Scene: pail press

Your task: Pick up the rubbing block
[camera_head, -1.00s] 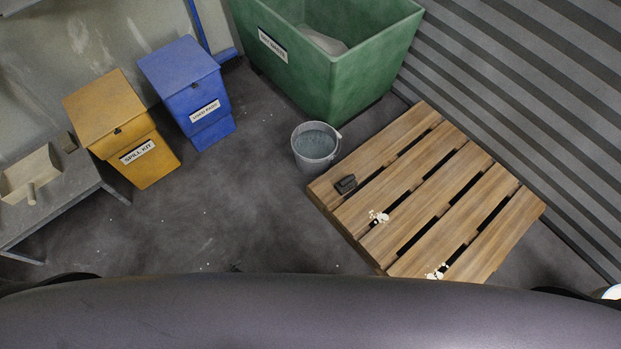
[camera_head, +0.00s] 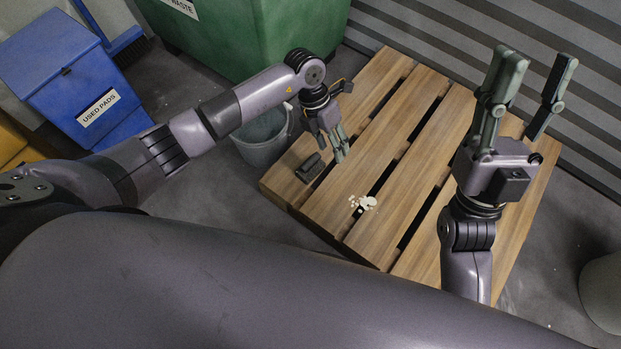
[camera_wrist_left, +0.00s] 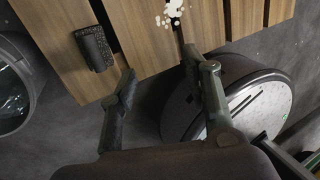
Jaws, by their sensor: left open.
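The rubbing block (camera_head: 309,168) is a small dark block lying on the left edge of the wooden pallet (camera_head: 395,105). In the left wrist view the block (camera_wrist_left: 94,48) lies on a plank, ahead and to the left of the fingers. My left gripper (camera_head: 338,150) is open and empty, above the pallet just right of the block, fingers pointing down. Its two fingers also show apart in the left wrist view (camera_wrist_left: 166,74). My right gripper (camera_head: 538,62) is raised over the pallet's right side, with its fingers spread and nothing between them.
A grey pail (camera_head: 262,140) stands on the floor left of the pallet, partly behind my left arm. White crumbs (camera_head: 362,203) lie on the pallet near the block. A blue used pads bin (camera_head: 75,80) and a green waste container (camera_head: 235,40) stand farther back.

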